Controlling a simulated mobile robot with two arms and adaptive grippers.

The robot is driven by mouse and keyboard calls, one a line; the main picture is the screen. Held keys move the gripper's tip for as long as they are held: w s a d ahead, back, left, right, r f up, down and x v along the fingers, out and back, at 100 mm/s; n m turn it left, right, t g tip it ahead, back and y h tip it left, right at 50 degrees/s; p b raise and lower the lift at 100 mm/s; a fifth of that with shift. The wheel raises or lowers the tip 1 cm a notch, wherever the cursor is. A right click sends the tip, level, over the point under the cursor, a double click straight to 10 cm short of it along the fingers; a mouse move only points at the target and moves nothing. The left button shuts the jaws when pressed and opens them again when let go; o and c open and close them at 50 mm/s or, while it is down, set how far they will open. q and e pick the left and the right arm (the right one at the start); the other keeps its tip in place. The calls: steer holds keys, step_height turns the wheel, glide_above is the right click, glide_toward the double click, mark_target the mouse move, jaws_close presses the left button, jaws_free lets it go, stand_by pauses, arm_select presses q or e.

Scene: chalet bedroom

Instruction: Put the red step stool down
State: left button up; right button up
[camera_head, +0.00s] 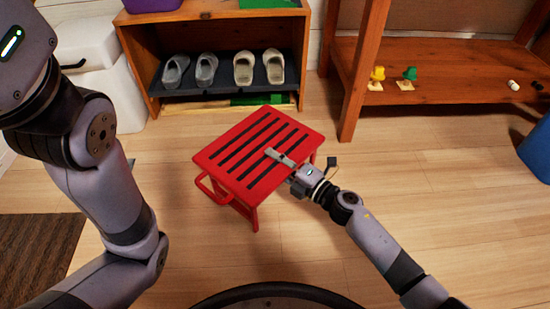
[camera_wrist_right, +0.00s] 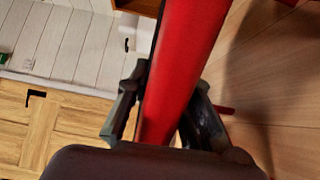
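The red step stool (camera_head: 258,148) is in the middle of the head view, with its slatted top facing up and roughly level. A red loop handle sticks out at its left side. My right gripper (camera_head: 283,164) is at the stool's right edge, with one finger over the top. In the right wrist view, the stool's red edge (camera_wrist_right: 180,70) runs between the two fingers of my right gripper (camera_wrist_right: 165,115), which are closed against it. I cannot tell whether the stool's legs touch the floor. My left arm shows at the left, but its gripper is out of view.
A wooden shoe shelf (camera_head: 212,55) with several shoes stands behind the stool. A wooden table (camera_head: 445,75) with small yellow and green items stands at the back right. A white bin (camera_head: 95,75) is at the left. A brown mat (camera_head: 38,250) lies at lower left. The floor around the stool is clear.

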steer(key=o, duration=0.5)
steer(key=shift+f, duration=0.4)
